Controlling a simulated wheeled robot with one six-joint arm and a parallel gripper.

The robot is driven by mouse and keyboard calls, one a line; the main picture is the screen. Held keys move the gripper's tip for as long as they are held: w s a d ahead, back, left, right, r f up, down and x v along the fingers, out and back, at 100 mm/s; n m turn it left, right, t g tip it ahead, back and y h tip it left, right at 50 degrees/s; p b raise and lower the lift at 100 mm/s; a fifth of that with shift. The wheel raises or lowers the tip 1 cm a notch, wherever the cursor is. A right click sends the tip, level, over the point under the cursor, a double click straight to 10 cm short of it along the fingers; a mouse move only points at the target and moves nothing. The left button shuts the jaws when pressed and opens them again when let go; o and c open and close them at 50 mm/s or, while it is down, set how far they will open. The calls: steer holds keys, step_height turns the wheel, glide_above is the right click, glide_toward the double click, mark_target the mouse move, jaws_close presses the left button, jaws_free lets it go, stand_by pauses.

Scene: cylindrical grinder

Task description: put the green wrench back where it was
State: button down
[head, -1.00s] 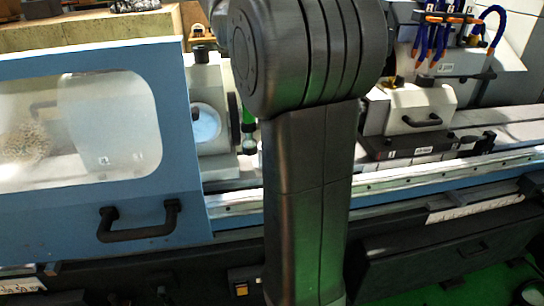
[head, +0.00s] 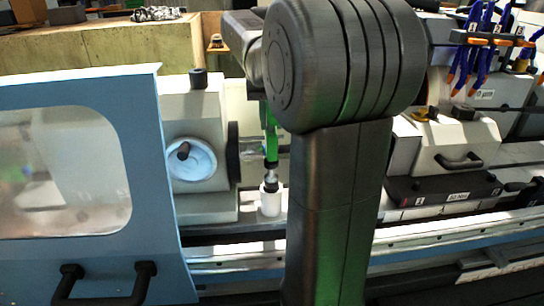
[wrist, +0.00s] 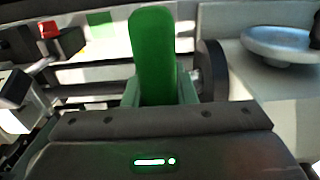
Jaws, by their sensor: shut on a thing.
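The green wrench (wrist: 153,55) stands between the fingers of my gripper (wrist: 160,92) in the wrist view, and the gripper is shut on it. Its far end points away from the wrist. In the head view a bright green part (head: 271,143) shows just left of my arm, but I cannot tell there where wrench and gripper divide. Below it are a dark and metallic piece and a white cylinder (head: 270,202) on the machine bed. I cannot tell whether these touch the wrench. My arm hides much of this area.
The headstock with its pale round handwheel (head: 191,160) and dark disc (head: 234,153) is close on the left. A blue sliding door (head: 150,150) stands further left. On the right are a tailstock block (head: 455,145) and blue coolant hoses (head: 468,55).

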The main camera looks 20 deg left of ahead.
mark_target(272, 151)
step_height(272, 151, down, 9)
steer(key=shift+f, duration=0.2)
stand_by(0.3)
steer(key=shift+f, duration=0.15)
steer(key=c, duration=1.2)
jaws_free()
step_height(272, 151, up, 12)
steer(key=shift+r, duration=0.15)
